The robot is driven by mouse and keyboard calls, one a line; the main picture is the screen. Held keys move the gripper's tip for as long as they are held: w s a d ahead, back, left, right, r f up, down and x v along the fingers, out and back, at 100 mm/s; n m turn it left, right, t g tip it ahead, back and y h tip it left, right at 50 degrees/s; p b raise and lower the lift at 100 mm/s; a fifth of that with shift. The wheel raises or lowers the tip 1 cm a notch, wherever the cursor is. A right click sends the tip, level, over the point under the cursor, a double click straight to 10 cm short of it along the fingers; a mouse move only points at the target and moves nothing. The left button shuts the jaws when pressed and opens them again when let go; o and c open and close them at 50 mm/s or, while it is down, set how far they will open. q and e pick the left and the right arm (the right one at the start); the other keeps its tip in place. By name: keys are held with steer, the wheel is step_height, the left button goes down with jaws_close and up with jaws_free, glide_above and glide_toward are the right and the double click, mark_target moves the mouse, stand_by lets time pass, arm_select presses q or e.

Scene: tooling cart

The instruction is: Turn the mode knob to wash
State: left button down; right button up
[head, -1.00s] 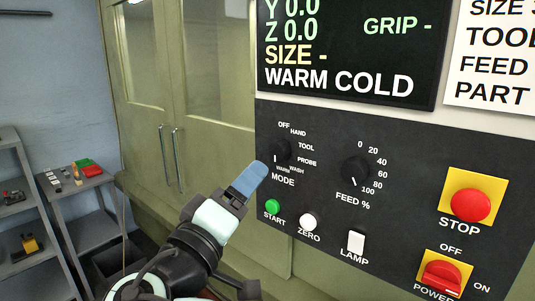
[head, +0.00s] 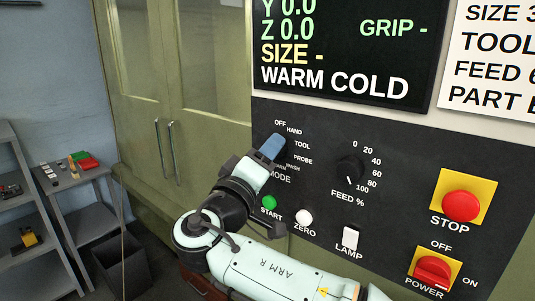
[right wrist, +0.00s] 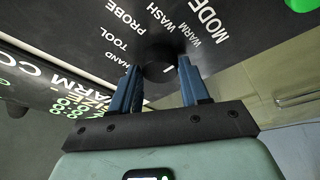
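The mode knob (right wrist: 158,70) is a black round knob on the dark panel (head: 400,185), with OFF, HAND, TOOL, PROBE, WASH and WARM printed around it. In the head view my right gripper (head: 271,147) covers the knob. In the right wrist view its blue fingers (right wrist: 160,82) are apart, one on each side of the knob, with the knob between or just beyond their tips. I cannot tell whether they touch it. A short pale mark shows on the knob, but where it points is unclear now. My left gripper is not in view.
Close by are the green START button (head: 269,202), white ZERO button (head: 304,218), FEED knob (head: 350,169) and LAMP switch (head: 347,238). The red STOP button (head: 461,206) and POWER switch (head: 433,270) are farther right. Green cabinet doors (head: 180,60) stand left.

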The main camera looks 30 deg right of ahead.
steer(key=c, duration=0.5)
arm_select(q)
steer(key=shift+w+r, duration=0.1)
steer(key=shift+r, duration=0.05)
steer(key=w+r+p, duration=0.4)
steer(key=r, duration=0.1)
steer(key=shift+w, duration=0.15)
arm_select(e)
steer(key=shift+s+r+n+y, duration=0.15)
steer(key=shift+n+y, duration=0.5)
steer(key=shift+n, duration=1.35)
steer(key=shift+w+r+n+y, duration=0.1)
steer(key=shift+n+y, duration=0.55)
steer(key=shift+n, duration=1.35)
steer(key=o, duration=1)
steer(key=shift+f, duration=0.1)
steer(key=shift+o, duration=0.2)
